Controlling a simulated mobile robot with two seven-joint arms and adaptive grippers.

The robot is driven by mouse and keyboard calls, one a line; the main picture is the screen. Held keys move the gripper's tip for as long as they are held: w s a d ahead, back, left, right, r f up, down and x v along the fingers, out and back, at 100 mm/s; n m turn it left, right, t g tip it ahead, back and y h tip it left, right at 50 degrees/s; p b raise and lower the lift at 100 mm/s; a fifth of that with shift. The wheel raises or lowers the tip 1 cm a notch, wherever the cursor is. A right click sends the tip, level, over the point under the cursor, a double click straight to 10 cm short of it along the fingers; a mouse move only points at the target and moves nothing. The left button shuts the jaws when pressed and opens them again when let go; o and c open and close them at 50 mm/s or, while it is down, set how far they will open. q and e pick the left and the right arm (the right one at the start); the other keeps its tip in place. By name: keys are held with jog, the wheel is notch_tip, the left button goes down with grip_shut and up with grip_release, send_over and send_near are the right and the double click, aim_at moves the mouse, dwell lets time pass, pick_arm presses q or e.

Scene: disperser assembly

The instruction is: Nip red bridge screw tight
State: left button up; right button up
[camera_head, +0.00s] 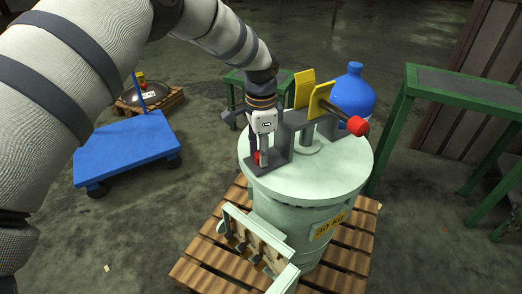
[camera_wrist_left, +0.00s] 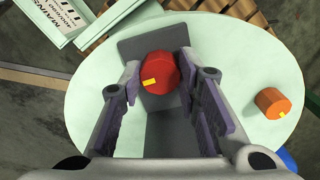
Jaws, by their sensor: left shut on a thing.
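The red bridge screw (camera_wrist_left: 160,73) has a faceted red head with a small yellow mark. It sits on the dark grey bridge (camera_wrist_left: 150,45) across the pale green drum lid (camera_wrist_left: 85,85). My left gripper (camera_wrist_left: 159,78) has a fingertip on each side of the red head and is shut on it. In the head view, my left gripper (camera_head: 263,150) points down at the left end of the bridge, with the red head (camera_head: 257,158) partly hidden by the fingers. My right gripper is in neither view.
A red-orange knob (camera_head: 357,126) sticks out by yellow plates (camera_head: 318,100) to the right. A blue bottle (camera_head: 353,92) stands behind the drum. The drum (camera_head: 285,222) stands on a wooden pallet (camera_head: 343,258). A blue cart (camera_head: 125,150) stands left and a green bench (camera_head: 460,88) right.

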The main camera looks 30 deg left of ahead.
pick_arm(q)
jog(key=shift+s+f, duration=0.1)
jog(key=o, duration=1.2)
jog(key=shift+c, duration=0.2)
notch_tip(320, 180, up, 12)
